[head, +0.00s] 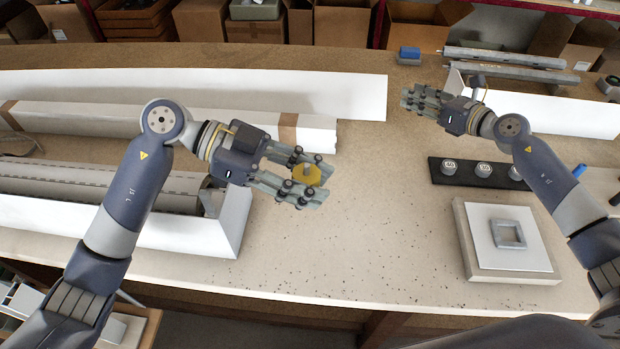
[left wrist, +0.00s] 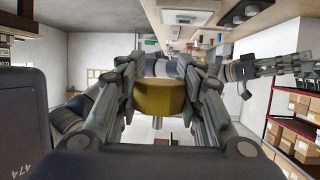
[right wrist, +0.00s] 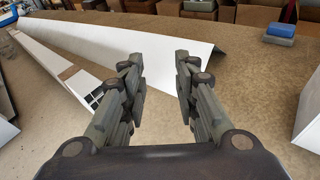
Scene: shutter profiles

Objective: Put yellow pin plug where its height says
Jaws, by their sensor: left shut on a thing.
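The yellow pin plug (head: 313,174) is held between the fingers of my left gripper (head: 316,182), above the bare middle of the bench. In the left wrist view the plug (left wrist: 160,98) is a short, wide yellow cylinder with a thin pale pin at its lower side. A black strip (head: 438,172) on the right carries a row of round grey-white pieces with number labels; two seem to read 40 and 30. My right arm hides part of its right end. My right gripper (head: 408,99) is open and empty, as the right wrist view (right wrist: 160,85) also shows.
A beige block with a white plate (head: 520,262) and a grey square frame (head: 508,234) lies at front right. Long white profiles (head: 250,92) and an open carton with grey shutter profiles (head: 90,190) fill the left. A blue-topped block (head: 409,54) stands at the back.

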